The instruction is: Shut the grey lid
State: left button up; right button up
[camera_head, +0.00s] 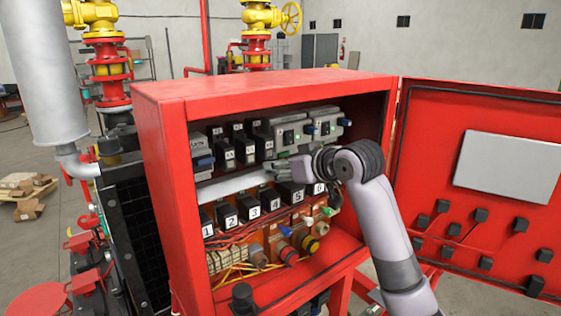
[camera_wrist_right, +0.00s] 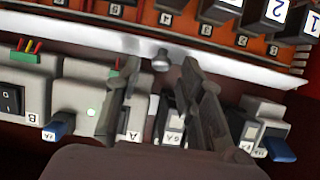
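The grey lid (camera_head: 232,186) appears to be the long pale strip between the two rows of devices inside the red cabinet. In the right wrist view it is a bright strip (camera_wrist_right: 235,68) with a small round grey knob (camera_wrist_right: 160,62) on its edge. My right gripper (camera_head: 278,168) reaches into the cabinet at the right part of the strip, partly hiding it. In the wrist view its two fingers (camera_wrist_right: 160,72) are apart, with the knob between their tips and no clear contact. I cannot tell how far the lid stands open. My left gripper is not in view.
Grey switch modules (camera_head: 292,132) stand above the strip, close to my fingers. Numbered black blocks (camera_head: 272,200) sit below it. The red cabinet door (camera_head: 480,185) is open at the right. The red cabinet side wall (camera_head: 172,190) bounds the left.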

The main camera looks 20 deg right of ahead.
jog(key=shift+w+a+f, duration=0.2)
jog(key=shift+w, duration=0.15)
jog(key=shift+c, duration=0.2)
grip_shut()
